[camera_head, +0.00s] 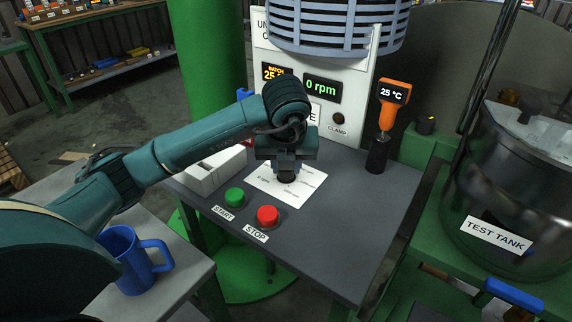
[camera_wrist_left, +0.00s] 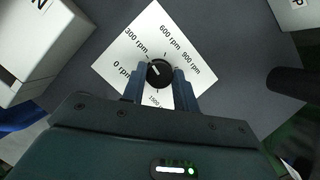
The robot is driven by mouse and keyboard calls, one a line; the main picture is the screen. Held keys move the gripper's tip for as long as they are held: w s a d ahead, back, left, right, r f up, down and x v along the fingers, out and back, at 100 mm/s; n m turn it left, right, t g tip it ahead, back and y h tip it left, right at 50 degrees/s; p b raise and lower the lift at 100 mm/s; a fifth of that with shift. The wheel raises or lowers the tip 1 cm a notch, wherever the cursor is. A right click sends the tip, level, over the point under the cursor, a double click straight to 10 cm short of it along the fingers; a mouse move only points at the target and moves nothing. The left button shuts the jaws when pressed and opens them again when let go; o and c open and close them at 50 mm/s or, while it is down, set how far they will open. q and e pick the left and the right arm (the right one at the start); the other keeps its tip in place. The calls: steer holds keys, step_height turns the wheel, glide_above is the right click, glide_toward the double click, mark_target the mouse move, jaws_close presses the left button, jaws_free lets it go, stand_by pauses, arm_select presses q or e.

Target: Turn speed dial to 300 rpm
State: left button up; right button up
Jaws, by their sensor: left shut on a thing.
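The black round speed dial (camera_wrist_left: 160,74) sits on a white square card (camera_wrist_left: 203,76) marked from 0 rpm through 300, 600 and 900 rpm. In the wrist view my left gripper (camera_wrist_left: 160,82) is shut on the dial, one finger on each side. A small light mark shows on the dial's left part; its exact heading is too small to read surely. In the head view my left gripper (camera_head: 287,176) points down over the card (camera_head: 306,190) and hides most of the dial. The speed display (camera_head: 321,89) reads 0 rpm. My right gripper is not in view.
A green START button (camera_head: 234,196) and red STOP button (camera_head: 267,215) stand in front of the card. A white box (camera_head: 215,172) lies left, an orange thermometer (camera_head: 388,105) stands right. A blue mug (camera_head: 133,262) stands on the near left table.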

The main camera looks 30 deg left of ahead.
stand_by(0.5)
arm_select(q)
steer(key=o, duration=1)
steer(key=shift+c, duration=0.2)
steer(key=p+v, duration=0.3)
steer(key=v, duration=1)
steer(key=shift+d+r, duration=0.1)
